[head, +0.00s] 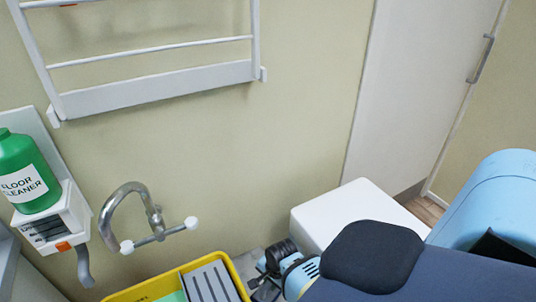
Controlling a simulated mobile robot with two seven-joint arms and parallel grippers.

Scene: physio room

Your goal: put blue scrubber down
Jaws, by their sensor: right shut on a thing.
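My right gripper (268,284) shows small at the bottom centre, beside the right end of a yellow tub. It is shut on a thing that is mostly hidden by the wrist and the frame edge. I cannot make out the blue scrubber's shape clearly; it is most likely the thing in the jaws. I cannot tell whether it touches anything below. My left gripper is not in view.
The yellow tub (239,277) holds a grey ribbed piece (210,284) and something green. A curved metal tap (122,200) stands behind it. A green floor cleaner bottle (25,175) is at left. A white box-like surface (340,213) is right of the gripper.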

